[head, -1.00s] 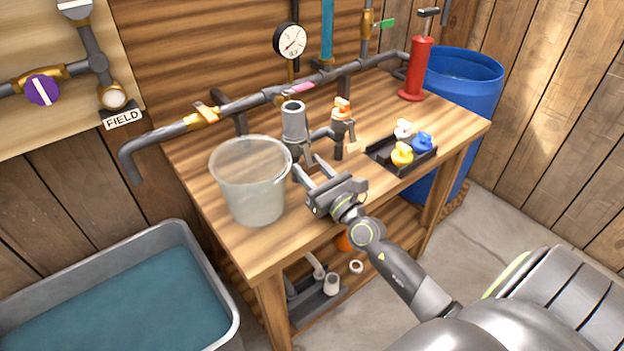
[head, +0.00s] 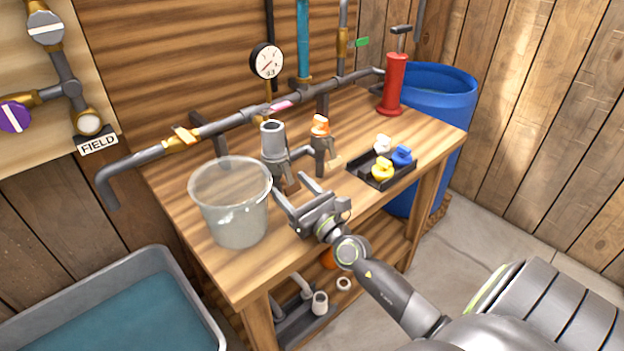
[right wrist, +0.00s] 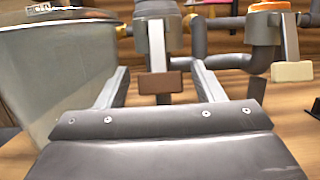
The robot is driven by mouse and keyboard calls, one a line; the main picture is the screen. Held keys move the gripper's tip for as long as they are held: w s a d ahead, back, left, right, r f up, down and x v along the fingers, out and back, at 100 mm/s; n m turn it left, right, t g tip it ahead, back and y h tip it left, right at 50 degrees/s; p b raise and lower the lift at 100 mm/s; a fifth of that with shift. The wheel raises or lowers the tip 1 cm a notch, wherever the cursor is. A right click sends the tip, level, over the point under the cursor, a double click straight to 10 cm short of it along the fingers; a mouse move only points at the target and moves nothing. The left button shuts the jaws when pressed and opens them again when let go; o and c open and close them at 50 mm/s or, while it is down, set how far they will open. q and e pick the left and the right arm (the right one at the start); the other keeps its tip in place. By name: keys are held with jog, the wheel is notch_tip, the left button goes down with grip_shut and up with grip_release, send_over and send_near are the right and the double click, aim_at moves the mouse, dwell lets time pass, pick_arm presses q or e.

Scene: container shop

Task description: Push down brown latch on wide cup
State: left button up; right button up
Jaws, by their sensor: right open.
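The wide cup (head: 273,138) is a grey upright cylinder on the pipework on the wooden bench, and its lower part shows in the right wrist view (right wrist: 157,35). Its brown latch (right wrist: 158,83) hangs at the front on a light metal lever (right wrist: 157,45). My right gripper (head: 289,185) is open and empty in front of the cup, low over the bench. In the right wrist view its fingers (right wrist: 160,72) point toward the cup, one on each side of the latch. I cannot tell whether they touch anything. My left gripper is not in view.
A translucent bucket (head: 232,205) stands close on the left of my gripper. An orange-topped fitting (head: 322,140) with a tan latch (right wrist: 292,71) is right of the cup. A black tray (head: 362,171) of coloured caps lies farther right. A pipe (head: 230,120) runs behind.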

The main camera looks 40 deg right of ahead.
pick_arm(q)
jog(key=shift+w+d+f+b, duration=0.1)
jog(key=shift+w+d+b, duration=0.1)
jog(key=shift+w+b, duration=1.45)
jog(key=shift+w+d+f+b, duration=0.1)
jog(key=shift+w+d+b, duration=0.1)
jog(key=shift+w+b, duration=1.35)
pick_arm(e)
jog(key=v, duration=1.7)
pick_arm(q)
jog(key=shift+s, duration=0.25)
pick_arm(e)
jog(key=shift+d, duration=0.1)
